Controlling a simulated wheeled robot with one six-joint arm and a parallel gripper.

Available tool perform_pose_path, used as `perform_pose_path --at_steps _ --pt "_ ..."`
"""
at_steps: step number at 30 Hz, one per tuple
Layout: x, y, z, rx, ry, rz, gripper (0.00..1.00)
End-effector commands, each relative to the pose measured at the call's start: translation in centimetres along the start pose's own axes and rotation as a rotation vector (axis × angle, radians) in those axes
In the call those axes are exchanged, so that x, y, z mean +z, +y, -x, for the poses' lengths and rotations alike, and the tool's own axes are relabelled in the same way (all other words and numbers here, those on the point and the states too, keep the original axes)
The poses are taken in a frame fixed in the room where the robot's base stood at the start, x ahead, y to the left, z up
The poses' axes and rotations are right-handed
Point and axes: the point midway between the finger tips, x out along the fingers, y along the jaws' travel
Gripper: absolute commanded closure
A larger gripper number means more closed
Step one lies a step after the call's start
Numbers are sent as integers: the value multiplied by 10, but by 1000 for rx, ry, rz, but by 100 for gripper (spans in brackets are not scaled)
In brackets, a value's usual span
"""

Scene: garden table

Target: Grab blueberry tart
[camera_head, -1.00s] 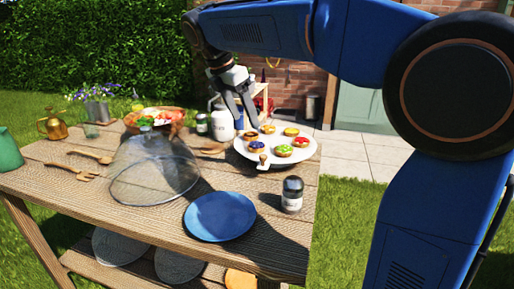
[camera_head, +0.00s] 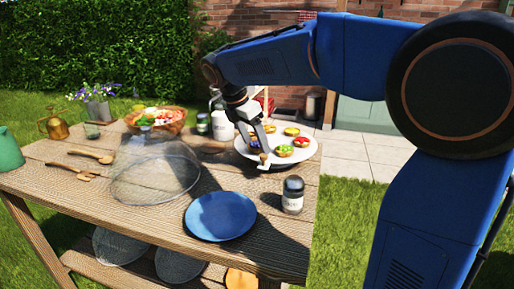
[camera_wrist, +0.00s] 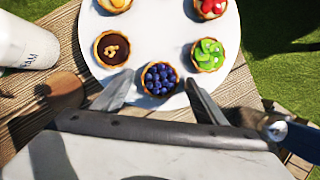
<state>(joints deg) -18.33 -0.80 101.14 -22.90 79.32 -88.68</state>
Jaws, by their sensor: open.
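The blueberry tart (camera_wrist: 160,79) sits on the near edge of a round white stand (camera_wrist: 142,35) in the wrist view, dark blue berries in a pale crust. My gripper (camera_wrist: 155,88) is open, with one finger to the left of the tart and one to the right. No contact is clear. In the head view my gripper (camera_head: 258,148) is low over the left side of the white stand (camera_head: 304,157), and the blueberry tart is mostly hidden behind it.
Close by on the stand are a chocolate tart (camera_wrist: 112,48) and a green kiwi tart (camera_wrist: 208,55). A white jug (camera_wrist: 25,42) stands left of the stand. A blue plate (camera_head: 220,216), mesh dome (camera_head: 154,178) and shaker (camera_head: 292,196) are on the wooden table.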

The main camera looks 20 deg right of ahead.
Motion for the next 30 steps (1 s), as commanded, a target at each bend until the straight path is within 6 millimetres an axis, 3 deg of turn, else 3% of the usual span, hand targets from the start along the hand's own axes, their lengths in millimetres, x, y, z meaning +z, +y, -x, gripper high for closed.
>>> perform_pose_path --at_steps 5,10,11,23,30 --pt "0 0 0 0 0 0 34" --pt "0 0 0 0 0 0 74" --pt "0 0 0 0 0 0 77" --pt "1 0 4 0 0 0 77" --pt "15 1 36 3 0 -2 77"
